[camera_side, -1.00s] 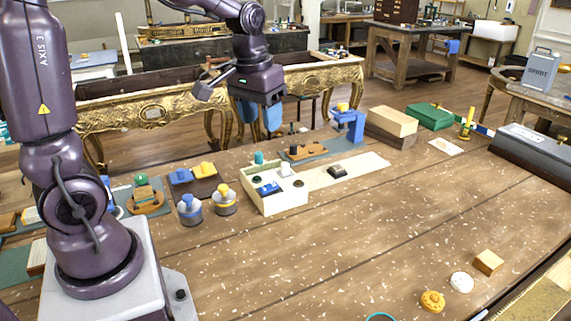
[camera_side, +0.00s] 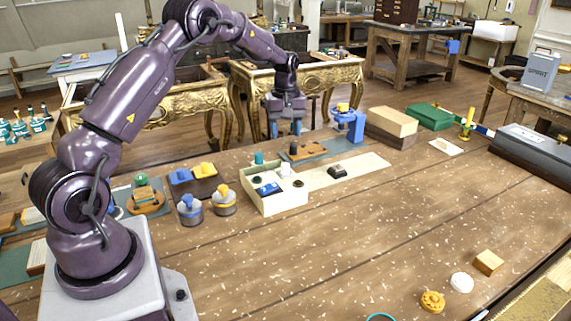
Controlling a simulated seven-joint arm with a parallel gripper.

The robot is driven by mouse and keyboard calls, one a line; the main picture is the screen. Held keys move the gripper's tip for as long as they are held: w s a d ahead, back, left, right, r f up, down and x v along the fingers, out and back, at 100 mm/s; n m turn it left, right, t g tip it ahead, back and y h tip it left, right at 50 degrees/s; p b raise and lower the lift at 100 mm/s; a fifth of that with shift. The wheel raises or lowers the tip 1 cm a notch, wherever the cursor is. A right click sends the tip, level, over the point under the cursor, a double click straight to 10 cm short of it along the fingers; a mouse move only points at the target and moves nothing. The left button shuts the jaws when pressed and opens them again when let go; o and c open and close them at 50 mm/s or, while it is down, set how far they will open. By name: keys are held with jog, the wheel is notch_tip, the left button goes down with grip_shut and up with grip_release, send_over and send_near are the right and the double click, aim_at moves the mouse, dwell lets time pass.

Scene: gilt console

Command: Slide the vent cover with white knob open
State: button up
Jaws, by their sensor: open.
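My gripper (camera_side: 285,131) hangs at the far edge of the workbench with its two blue fingers apart and nothing visible between them. Just below and in front of it, a small brown sliding piece (camera_side: 306,152) lies on a teal base (camera_side: 340,146). A small pale knob seems to stand at its left end, but it is too small to be sure. Nearer the camera, a cream open box (camera_side: 281,204) holds blue and dark parts, with a whitish knob at its back. I cannot tell for certain which piece is the vent cover. The gripper appears apart from both.
A blue stand (camera_side: 350,125) rises right of the gripper. A cream strip (camera_side: 368,164) with a black knob (camera_side: 337,171) extends right of the box. Two knobbed canisters (camera_side: 224,203) stand to its left. A tan block (camera_side: 392,121) lies behind right. The bench's middle is clear.

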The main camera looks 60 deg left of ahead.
aim_at(285, 164)
notch_tip(285, 164, down, 11)
jog(key=shift+r, duration=0.2)
